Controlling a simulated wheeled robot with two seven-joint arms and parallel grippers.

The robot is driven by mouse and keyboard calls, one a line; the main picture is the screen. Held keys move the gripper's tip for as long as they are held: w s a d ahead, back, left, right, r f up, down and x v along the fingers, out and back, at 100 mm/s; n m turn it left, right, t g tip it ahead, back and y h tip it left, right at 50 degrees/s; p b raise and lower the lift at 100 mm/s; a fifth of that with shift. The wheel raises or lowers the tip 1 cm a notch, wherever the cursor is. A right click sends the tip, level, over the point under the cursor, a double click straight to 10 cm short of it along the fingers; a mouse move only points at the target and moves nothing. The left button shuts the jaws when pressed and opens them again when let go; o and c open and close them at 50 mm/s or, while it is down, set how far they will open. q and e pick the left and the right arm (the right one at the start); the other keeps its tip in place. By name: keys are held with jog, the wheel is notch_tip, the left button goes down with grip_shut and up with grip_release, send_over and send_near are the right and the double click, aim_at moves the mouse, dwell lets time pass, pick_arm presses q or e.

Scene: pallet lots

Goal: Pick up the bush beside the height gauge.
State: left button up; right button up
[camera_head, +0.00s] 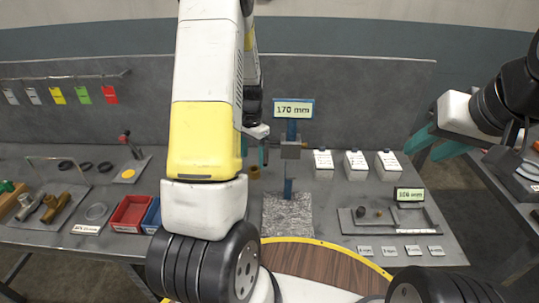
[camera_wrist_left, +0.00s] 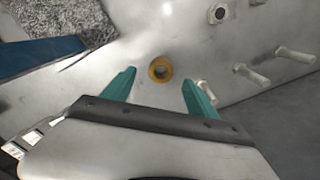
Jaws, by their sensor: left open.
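The bush is a small brass ring (camera_wrist_left: 160,69) standing on the grey bench; in the head view it shows just right of my left arm (camera_head: 254,173). The height gauge (camera_head: 289,150) has a blue post on a speckled stone plate (camera_head: 288,215), right of the bush. Its blue part shows at the left of the left wrist view (camera_wrist_left: 40,58). My left gripper (camera_wrist_left: 158,77) is open and empty, pointing down over the bush, with the ring between its teal fingertips in the picture. The height gap is unclear. My right gripper (camera_head: 436,143) is open and empty at the right.
Several bolts (camera_wrist_left: 252,74) and a nut (camera_wrist_left: 218,12) are near the bush. White boxes (camera_head: 356,165) and a grey tray (camera_head: 395,219) stand to the right. A red bin (camera_head: 131,214) is at left. My left arm hides part of the bench.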

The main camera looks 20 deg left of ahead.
aim_at(254, 169)
pick_arm(q)
jog(key=f, duration=0.6)
jog(key=shift+w+f, duration=0.15)
jog(key=shift+w, duration=0.15)
jog(key=shift+c, duration=0.5)
grip_shut()
